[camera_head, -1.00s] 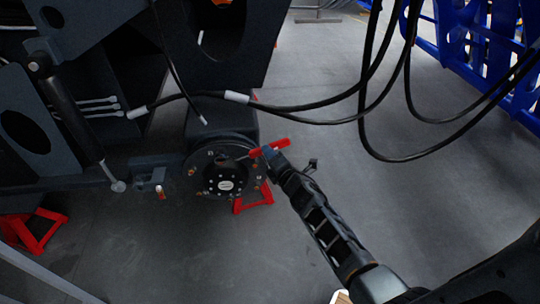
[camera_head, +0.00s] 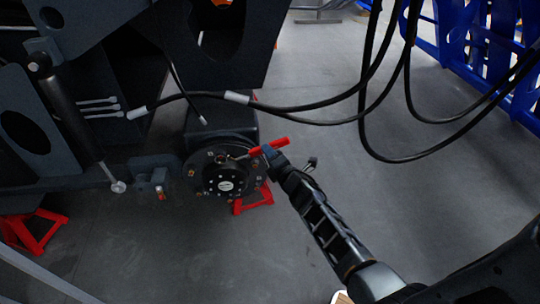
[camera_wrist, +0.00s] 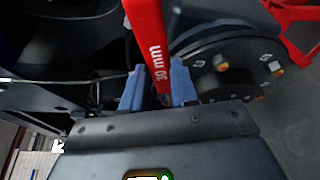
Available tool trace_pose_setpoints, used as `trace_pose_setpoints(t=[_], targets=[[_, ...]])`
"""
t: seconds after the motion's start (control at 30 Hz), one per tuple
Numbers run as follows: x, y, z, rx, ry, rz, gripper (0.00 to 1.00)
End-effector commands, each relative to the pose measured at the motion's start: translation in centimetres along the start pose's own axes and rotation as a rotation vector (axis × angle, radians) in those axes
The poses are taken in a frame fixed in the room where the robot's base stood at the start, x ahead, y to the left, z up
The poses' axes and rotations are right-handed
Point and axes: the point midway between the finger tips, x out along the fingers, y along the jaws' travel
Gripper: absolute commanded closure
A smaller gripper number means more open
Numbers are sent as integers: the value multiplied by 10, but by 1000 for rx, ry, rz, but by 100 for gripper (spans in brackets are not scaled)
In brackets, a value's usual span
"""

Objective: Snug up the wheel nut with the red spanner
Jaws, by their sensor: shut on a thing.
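The red spanner (camera_head: 278,144) is in my gripper (camera_head: 269,152), in front of the upper right of the dark wheel hub (camera_head: 203,184). Its shaft points left across the hub face towards an upper nut; I cannot tell whether its head is seated on the nut. In the wrist view the red handle (camera_wrist: 149,38), marked "30 mm", lies between the blue fingers of my gripper (camera_wrist: 158,88), which are shut on it. The hub (camera_wrist: 220,45) stands to the right there, with brass-coloured nuts (camera_wrist: 277,68) on its face. The spanner's head is out of the wrist view.
Black hoses (camera_head: 305,107) hang above and right of my gripper. A hydraulic cylinder (camera_head: 75,113) and the chassis are at the left. A red stand (camera_head: 253,203) is below the hub and another (camera_head: 38,233) at lower left. A blue frame (camera_head: 480,45) stands at upper right.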

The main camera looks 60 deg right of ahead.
Motion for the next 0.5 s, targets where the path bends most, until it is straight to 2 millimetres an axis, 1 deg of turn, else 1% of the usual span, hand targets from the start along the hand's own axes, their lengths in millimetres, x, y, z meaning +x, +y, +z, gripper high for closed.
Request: trace_pose_setpoints(t=[0.5], targets=[[14, 2, 5, 0, 0, 3, 100]])
